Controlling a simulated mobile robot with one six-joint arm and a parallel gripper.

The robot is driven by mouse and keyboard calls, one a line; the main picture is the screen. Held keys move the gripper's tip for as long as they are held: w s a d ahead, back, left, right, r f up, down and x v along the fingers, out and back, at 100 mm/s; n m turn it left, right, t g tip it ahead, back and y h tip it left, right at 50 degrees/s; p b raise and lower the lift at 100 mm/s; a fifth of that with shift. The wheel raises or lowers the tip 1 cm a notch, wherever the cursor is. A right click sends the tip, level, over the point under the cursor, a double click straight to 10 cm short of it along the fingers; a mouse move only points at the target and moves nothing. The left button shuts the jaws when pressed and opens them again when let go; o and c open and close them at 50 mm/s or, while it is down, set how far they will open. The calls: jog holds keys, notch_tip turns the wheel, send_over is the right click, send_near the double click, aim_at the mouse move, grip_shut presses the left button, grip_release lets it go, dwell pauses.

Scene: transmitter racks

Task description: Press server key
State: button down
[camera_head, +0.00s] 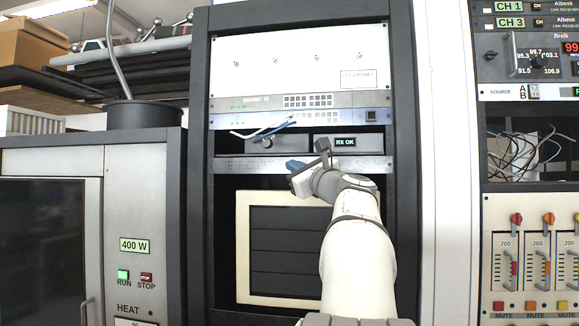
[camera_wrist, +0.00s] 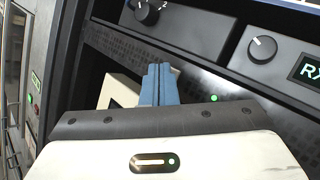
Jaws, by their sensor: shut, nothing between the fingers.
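My gripper (camera_head: 294,164) is at the front of the middle rack, close to a thin perforated panel (camera_head: 240,165). In the wrist view its blue fingers (camera_wrist: 159,82) are together and empty, pointing at the same perforated panel (camera_wrist: 130,48). A small green light (camera_wrist: 214,98) glows on that panel, right of the fingers. Whether the fingertips touch the panel cannot be told. No key marked as the server's can be made out; part of the panel is hidden behind the fingers and wrist.
Above the panel are a unit with a knob (camera_wrist: 262,50) and an RX OK display (camera_head: 345,142). Loose cables (camera_head: 262,130) hang above left. A cream-framed dark panel (camera_head: 243,245) is below. A 400 W cabinet (camera_head: 135,215) stands left; more racks (camera_head: 530,180) stand right.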

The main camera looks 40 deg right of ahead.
dwell(0.4)
jog(key=shift+s+a, duration=0.3)
jog(key=shift+a, duration=0.05)
jog(key=shift+b, duration=0.3)
jog(key=s+a+b, duration=0.2)
jog(key=s+a, duration=0.2)
jog(key=shift+a, duration=0.3)
jog(key=shift+w, duration=0.1)
dwell(0.3)
